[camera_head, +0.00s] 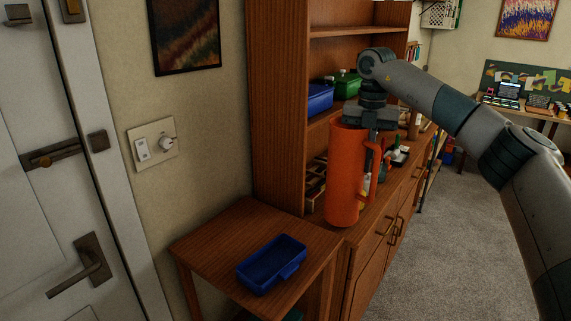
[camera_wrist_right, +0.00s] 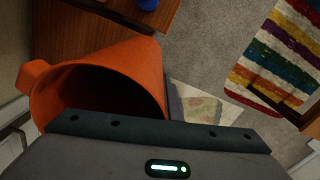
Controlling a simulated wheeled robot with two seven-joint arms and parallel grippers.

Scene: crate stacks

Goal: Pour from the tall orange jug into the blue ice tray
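The tall orange jug (camera_head: 345,180) is upright at the near end of the wooden cabinet, its handle facing right. Its base overlaps the cabinet's front edge; I cannot tell whether it touches the top. My right gripper (camera_head: 374,143) points down at the handle and appears shut on it; the fingertips are partly hidden. In the right wrist view the jug's open mouth (camera_wrist_right: 105,85) is dark inside, with its spout to the left; its contents cannot be made out. The blue ice tray (camera_head: 270,264) lies on the small wooden table, lower left of the jug. My left gripper is out of view.
The small wooden table (camera_head: 215,243) has free room around the tray. A tall shelf (camera_head: 278,110) rises behind the jug, holding a blue box (camera_head: 320,98) and a green box (camera_head: 346,84). Small items stand on the cabinet behind the jug. Carpet lies to the right.

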